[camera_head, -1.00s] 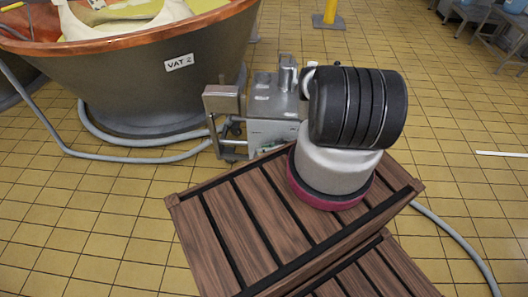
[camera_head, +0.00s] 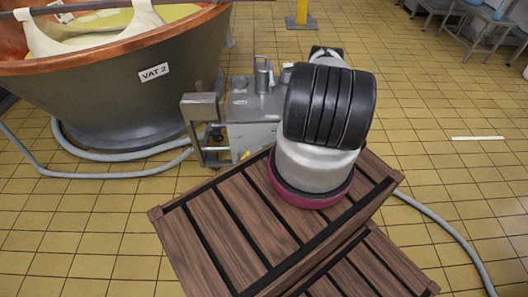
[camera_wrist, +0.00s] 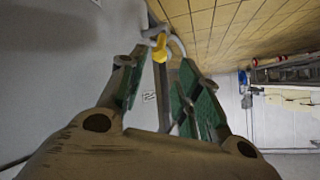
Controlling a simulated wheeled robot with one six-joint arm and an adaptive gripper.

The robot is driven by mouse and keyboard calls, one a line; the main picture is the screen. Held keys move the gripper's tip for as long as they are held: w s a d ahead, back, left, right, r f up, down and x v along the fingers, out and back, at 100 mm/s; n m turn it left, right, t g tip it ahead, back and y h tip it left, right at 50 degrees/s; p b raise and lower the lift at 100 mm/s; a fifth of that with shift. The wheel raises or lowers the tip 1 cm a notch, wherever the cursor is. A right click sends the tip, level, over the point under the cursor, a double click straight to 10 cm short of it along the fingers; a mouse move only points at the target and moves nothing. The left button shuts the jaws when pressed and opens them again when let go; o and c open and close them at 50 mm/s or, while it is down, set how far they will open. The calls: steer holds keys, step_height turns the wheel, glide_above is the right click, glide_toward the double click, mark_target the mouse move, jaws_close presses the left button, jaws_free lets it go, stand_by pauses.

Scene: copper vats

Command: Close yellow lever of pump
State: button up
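The yellow lever (camera_wrist: 160,48) shows in the wrist view, near the top middle, beside a pale curved pipe or ring. My gripper (camera_wrist: 163,68) is open, with its green-padded fingers spread on either side below the lever. The lever appears just beyond the fingertips, in line with the gap; I cannot tell if anything touches. The pump (camera_head: 252,108) is a grey metal unit beside the vat in the head view.
A copper-rimmed vat (camera_head: 120,85) labelled VAT 2 stands left of the pump. Grey hoses (camera_head: 95,173) lie on the yellow tiled floor around it. A yellow post (camera_head: 301,14) stands behind. Grey tables (camera_head: 490,18) are at the far right. Open floor lies to the right.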

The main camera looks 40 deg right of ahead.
mark_target(248, 153)
steer(key=w+a+r+n, duration=0.1)
steer(key=w+a, duration=0.1)
steer(key=w+a+r+n+g+y, duration=0.1)
steer(key=w+a, duration=0.1)
steer(key=w+a+r, duration=0.1)
steer(key=w+a, duration=0.1)
steer(key=shift+w+a+r+n+g+y, duration=0.15)
steer(key=shift+w+a+n+g+y, duration=0.15)
steer(key=shift+w+a+n, duration=0.1)
jaws_close()
steer(key=a+r+n+g+h, duration=0.2)
steer(key=a+n+g+h, duration=0.15)
steer(key=a, duration=0.55)
steer(key=a+r+n+g+h, duration=0.2)
steer(key=a+n+g, duration=0.3)
steer(key=a, duration=0.3)
steer(key=w+d+m+t+h, duration=0.2)
steer(key=w+d+h, duration=0.1)
steer(key=d+h, duration=0.4)
steer(key=d+f+y, duration=0.1)
steer(key=d+f, duration=0.5)
steer(key=f, duration=0.5)
steer(key=shift+s+f, duration=0.3)
